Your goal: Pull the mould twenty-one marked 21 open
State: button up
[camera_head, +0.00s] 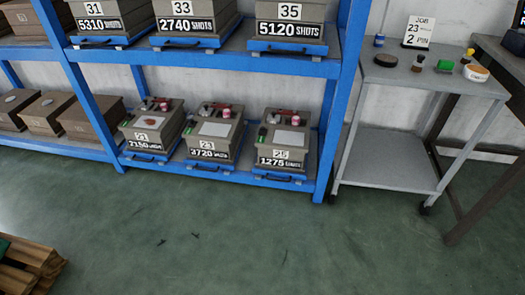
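The mould marked 21 (152,132) is a grey-brown block at the left of the middle bay's bottom shelf. Its front has a white number plate and a shots label. A reddish patch and small coloured parts lie on its top. It sits on a blue tray (133,156) with a dark handle (146,158) at the front. The tray appears pushed in, in line with its neighbours. My gripper is not in view.
Moulds 23 (214,140) and 25 (285,140) stand to the right on the same blue rack (330,110). Moulds 31, 33 and 35 sit above. A grey cart (385,175) stands right of the rack. A wooden pallet (30,270) lies at lower left.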

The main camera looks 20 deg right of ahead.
aim_at(154, 133)
jog(key=u, duration=0.7)
jog(key=i+l+u, duration=0.25)
jog(key=i+u, duration=0.25)
jog(key=i+l+u, duration=0.3)
jog(key=u, duration=0.15)
jog(key=i+l, duration=0.25)
jog(key=i+l+u, duration=0.15)
jog(key=l, duration=0.35)
jog(key=i+l, duration=0.4)
jog(key=l, duration=0.45)
jog(key=i+l, duration=0.1)
jog(key=l, duration=0.45)
jog(key=u, duration=0.05)
